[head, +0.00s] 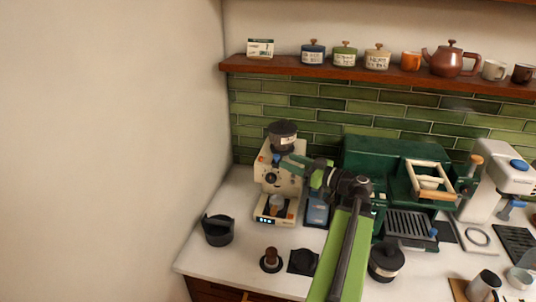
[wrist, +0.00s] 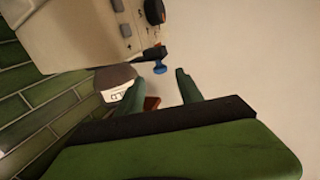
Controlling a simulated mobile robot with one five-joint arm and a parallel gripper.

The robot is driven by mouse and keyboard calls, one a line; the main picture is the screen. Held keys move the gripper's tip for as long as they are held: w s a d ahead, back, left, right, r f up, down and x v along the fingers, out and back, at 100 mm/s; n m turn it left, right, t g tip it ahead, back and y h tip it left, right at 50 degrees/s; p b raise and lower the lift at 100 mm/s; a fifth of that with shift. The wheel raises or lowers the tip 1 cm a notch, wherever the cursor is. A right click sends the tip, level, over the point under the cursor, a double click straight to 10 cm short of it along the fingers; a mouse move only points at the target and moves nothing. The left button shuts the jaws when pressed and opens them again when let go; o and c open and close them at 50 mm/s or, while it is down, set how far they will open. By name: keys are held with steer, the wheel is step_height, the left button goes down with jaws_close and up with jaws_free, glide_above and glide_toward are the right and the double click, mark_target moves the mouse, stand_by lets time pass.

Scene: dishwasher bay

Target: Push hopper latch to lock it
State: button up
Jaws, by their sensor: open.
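The cream grinder (head: 279,172) stands on the counter at the left, with a dark hopper (head: 283,135) on top. A small blue-tipped latch (head: 277,157) shows just below the hopper. In the wrist view, the grinder body (wrist: 80,30) fills the upper left and the latch's blue knob (wrist: 160,68) sticks out on a short dark stem. My gripper (head: 290,160) reaches in from the right, close to the latch. Its two green fingers (wrist: 160,84) are apart and empty, with the blue knob just beyond the gap between their tips. I cannot tell whether they touch it.
A green espresso machine (head: 378,162) stands right of the grinder. A black container (head: 218,229), a tamper (head: 271,259) and a dark round jar (head: 386,262) are on the counter. A wooden shelf (head: 400,76) with canisters and cups runs above. A plain wall is at left.

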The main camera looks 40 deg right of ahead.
steer(key=w, duration=0.3)
steer(key=w+a, duration=0.1)
steer(key=w, duration=0.5)
steer(key=shift+w+a, duration=0.15)
steer(key=shift+a, duration=0.15)
jaws_close()
stand_by(0.8)
